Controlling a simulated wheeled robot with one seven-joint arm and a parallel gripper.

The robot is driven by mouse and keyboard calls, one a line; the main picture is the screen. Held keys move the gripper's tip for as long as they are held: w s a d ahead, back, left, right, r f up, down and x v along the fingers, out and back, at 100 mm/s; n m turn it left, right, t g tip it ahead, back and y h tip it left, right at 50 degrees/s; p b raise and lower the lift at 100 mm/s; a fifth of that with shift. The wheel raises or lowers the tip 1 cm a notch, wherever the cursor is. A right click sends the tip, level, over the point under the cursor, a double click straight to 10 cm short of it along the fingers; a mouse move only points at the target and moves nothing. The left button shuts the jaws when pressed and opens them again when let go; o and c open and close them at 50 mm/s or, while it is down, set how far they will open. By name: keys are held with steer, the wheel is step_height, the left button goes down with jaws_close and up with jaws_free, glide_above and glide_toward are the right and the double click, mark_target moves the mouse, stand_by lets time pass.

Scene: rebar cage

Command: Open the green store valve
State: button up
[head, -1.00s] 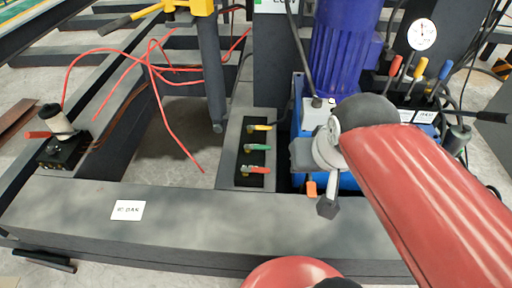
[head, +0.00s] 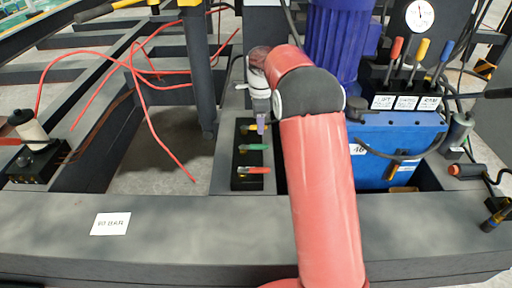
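The green valve handle (head: 256,147) is the middle one of three on a black valve block (head: 240,182), and it points to the right. A yellow handle (head: 247,127) is above it in the picture and a red handle (head: 254,170) below it. My gripper (head: 261,126) points down at the upper right of the block, beside the yellow handle and just above the green one in the picture. Contact with either cannot be told. My wrist hides how far apart the fingers are. The green handle is in clear view.
A blue tank (head: 395,150) with a purple-blue motor (head: 338,45) stands right of the block. A dark post (head: 197,75) and loose red hoses (head: 150,90) are to the left. The front beam (head: 170,225) is mostly bare.

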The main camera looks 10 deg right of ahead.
mark_target(259, 146)
steer(key=shift+w+f+m, duration=0.15)
steer(key=shift+w+f, duration=0.1)
steer(key=shift+f, duration=0.3)
steer(key=shift+w+f+m, duration=0.15)
steer(key=shift+w+f, duration=0.05)
steer(key=shift+f, duration=0.35)
step_height(259, 146, down, 7)
steer(key=shift+f+b, duration=0.1)
steer(key=shift+b, duration=0.65)
jaws_close()
